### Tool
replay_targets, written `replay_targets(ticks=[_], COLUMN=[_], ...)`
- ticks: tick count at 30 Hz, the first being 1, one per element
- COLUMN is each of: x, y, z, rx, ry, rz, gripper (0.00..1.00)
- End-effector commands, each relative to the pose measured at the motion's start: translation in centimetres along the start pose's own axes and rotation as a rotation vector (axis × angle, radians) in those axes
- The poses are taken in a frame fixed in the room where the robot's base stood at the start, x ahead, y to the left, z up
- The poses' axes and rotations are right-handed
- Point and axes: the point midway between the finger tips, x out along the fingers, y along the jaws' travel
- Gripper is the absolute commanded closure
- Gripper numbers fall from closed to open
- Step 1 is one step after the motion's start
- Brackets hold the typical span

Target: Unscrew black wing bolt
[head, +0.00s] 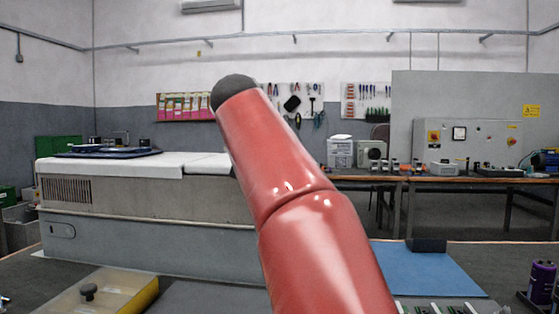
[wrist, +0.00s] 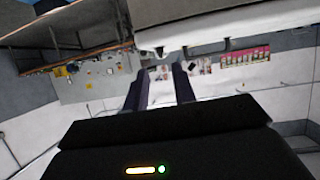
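A dark, knob-headed piece that looks like the black wing bolt (head: 88,291) stands upright on a beige and yellow box (head: 118,296) at the bottom left of the head view. My gripper (wrist: 160,70) shows only in the wrist view. Its two dark fingers are apart with nothing between them. The wrist view is tilted and upside down, facing the far wall and benches, and the bolt does not show in it. My red arm rises across the middle of the head view and hides part of the scene.
A blue mat (head: 420,272) with a black block (head: 428,245) lies at the right. A purple cylinder (head: 542,283) stands at the far right edge. Green and white parts (head: 440,308) lie at the bottom right. A large grey machine (head: 140,220) stands behind the box.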

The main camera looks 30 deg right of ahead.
Motion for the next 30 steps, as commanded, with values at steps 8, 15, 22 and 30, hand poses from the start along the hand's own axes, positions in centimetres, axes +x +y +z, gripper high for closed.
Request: replay_targets(ticks=[8, 15, 22, 30], x=[2.8, 6.5, 7.7, 7.7], y=[0.0, 0.0, 0.0, 0.0], z=[-0.7, -0.8, -0.8, -0.8], rx=[0.012, 0.011, 0.012, 0.012], ry=[0.017, 0.017, 0.018, 0.018], rz=[0.013, 0.011, 0.008, 0.007], gripper=[0.74, 0.74, 0.74, 0.81])
